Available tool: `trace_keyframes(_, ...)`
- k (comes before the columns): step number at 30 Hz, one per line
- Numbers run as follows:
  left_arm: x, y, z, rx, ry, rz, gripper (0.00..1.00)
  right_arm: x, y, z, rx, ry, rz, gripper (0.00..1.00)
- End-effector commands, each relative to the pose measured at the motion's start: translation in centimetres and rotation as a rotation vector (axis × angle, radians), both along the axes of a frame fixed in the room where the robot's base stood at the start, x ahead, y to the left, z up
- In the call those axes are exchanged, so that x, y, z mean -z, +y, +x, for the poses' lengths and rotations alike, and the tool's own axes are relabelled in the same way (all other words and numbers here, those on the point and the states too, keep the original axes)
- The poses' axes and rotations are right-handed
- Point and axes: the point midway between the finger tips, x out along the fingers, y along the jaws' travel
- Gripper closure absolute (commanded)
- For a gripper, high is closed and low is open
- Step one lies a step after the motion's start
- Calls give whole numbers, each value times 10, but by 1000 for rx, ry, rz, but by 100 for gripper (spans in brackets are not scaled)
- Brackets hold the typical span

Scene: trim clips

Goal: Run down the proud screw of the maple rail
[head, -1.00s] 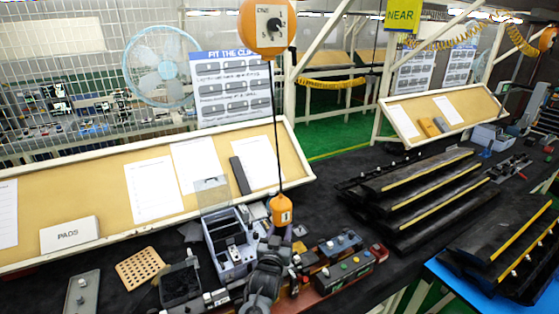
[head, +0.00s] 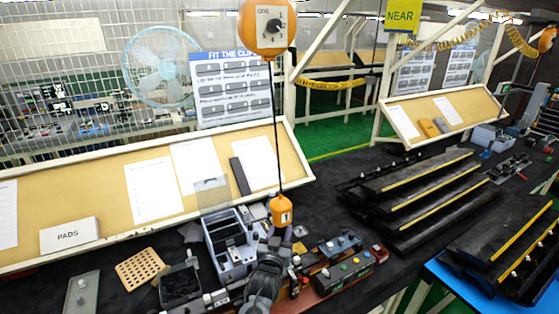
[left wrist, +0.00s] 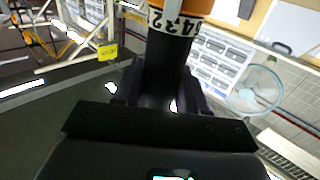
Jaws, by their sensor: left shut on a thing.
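An orange driver (head: 281,210) with a white numbered band hangs on a dark cord below a round orange balancer with a dial (head: 268,24). My left gripper (head: 279,238) is just below its orange part, shut on the driver's dark lower body. In the left wrist view the driver's dark shaft (left wrist: 166,65) stands between the fingers, with the numbered band above. Its lower tip is hidden. Dark rails with yellow strips (head: 415,197) lie to the right; I cannot tell which is the maple rail or see a proud screw. My right gripper is not in view.
A grey caddy (head: 231,245) stands left of my gripper, and a control box with buttons (head: 344,271) right of it. A black bin (head: 180,284) and a perforated tan block (head: 139,269) lie further left. A blue mat (head: 450,282) is at lower right.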

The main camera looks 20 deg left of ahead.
Motion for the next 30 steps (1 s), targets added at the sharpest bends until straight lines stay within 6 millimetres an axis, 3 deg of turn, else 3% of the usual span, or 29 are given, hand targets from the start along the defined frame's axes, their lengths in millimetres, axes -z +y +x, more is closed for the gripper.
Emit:
trace_keyframes(1,9,0,-1,0,16,1,100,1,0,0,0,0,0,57)
trace_keyframes(8,2,0,-1,0,16,1,100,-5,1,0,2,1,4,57)
trace_keyframes(30,-57,0,0,0,3,1,100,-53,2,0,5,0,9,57)
